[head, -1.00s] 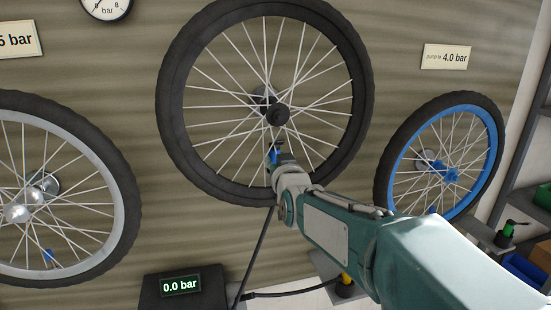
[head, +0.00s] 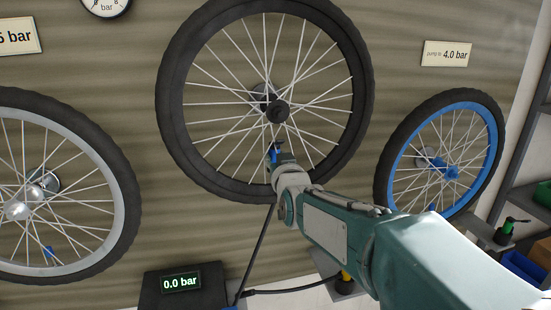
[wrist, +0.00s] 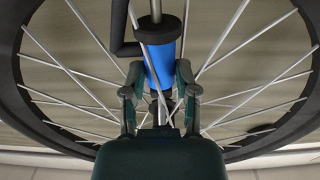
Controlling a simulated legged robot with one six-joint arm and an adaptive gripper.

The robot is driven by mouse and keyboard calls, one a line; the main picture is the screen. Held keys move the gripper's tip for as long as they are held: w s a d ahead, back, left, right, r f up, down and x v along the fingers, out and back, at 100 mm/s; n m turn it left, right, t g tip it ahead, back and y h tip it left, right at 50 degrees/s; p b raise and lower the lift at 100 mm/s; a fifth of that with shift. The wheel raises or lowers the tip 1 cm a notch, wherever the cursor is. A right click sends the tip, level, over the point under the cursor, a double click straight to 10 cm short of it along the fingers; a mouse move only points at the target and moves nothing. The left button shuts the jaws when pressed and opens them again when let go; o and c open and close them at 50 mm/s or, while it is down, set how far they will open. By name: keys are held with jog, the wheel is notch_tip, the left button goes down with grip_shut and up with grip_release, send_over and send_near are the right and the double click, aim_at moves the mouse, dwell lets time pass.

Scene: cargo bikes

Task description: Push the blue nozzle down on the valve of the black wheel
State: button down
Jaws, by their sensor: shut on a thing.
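The black wheel (head: 172,118) hangs on the wall in the middle of the head view, and its spokes and rim (wrist: 30,105) fill the wrist view. My gripper (head: 280,170) is at the lower part of this wheel, in front of the spokes. In the wrist view, my gripper (wrist: 158,78) is shut on the blue nozzle (wrist: 164,68), one finger on each side. The nozzle also shows in the head view (head: 274,156), roughly upright. A dark stem shows below it between the fingers. I cannot tell whether this is the valve or whether the nozzle touches it.
A grey-rimmed wheel (head: 122,235) hangs at left and a blue-rimmed wheel (head: 486,180) at right. A black hose (head: 257,250) runs down beside a black box whose display (head: 181,284) reads 0.0 bar. Shelves (head: 525,150) stand at the right edge.

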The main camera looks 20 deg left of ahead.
dwell(0.4)
jog(key=shift+c, duration=1.5)
grip_release()
jog(key=shift+o, duration=0.5)
jog(key=shift+f, duration=0.1)
jog(key=v, duration=1)
